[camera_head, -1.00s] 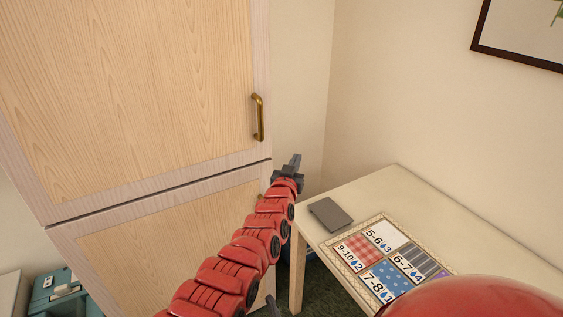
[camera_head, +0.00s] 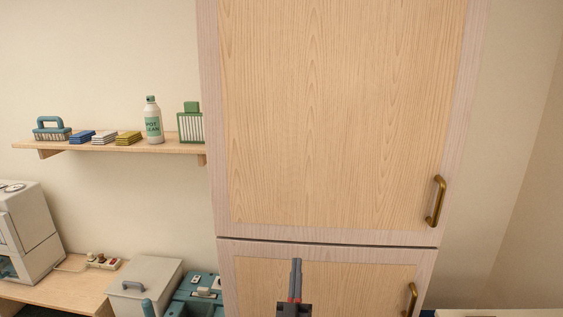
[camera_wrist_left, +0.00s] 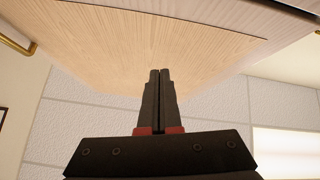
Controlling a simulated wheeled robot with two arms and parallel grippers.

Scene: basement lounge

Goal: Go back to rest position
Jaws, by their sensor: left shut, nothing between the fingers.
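My left gripper (camera_head: 296,282) shows at the bottom middle of the head view, in front of the lower door of a tall wooden cabinet (camera_head: 335,110). Its fingers are together and point up, with nothing between them. The left wrist view also shows the closed fingers (camera_wrist_left: 160,75), with the cabinet's wood face (camera_wrist_left: 130,40) and the ceiling tiles beyond. I cannot tell whether the fingers touch the cabinet. My right gripper is not in view.
The cabinet doors look shut; their brass handles (camera_head: 436,201) are on the right. At left, a wall shelf (camera_head: 95,147) holds brushes, sponges and a bottle (camera_head: 153,120). A grey bin (camera_head: 145,278) and teal case (camera_head: 195,297) are below. A table edge (camera_head: 490,313) shows at lower right.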

